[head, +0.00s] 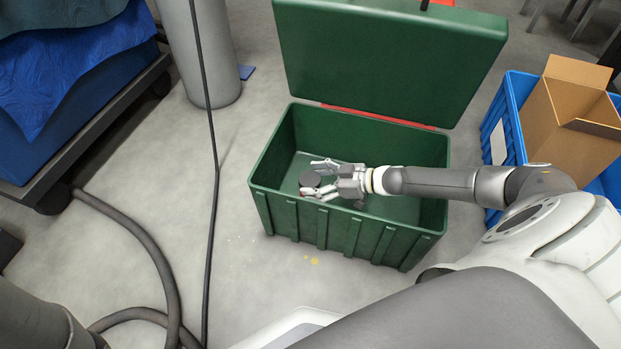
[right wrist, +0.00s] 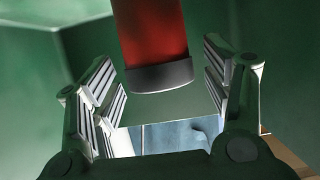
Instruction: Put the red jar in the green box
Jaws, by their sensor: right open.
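The green box (head: 345,231) stands open on the floor, its lid (head: 385,60) tilted up at the back. My right gripper (head: 313,177) is inside the box's opening, toward its left half, with its fingers spread. The red jar (right wrist: 152,30) shows between the open fingers in the right wrist view, with a dark grey end cap (right wrist: 160,76) and a visible gap on each side. I cannot tell whether the jar touches the box floor. My left gripper is out of view.
A blue crate (head: 497,140) holding an open cardboard box (head: 570,105) stands to the right of the green box. A cart with blue covers (head: 75,85) and a pale column (head: 212,60) stand left. Dark cables (head: 207,200) cross the floor at left.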

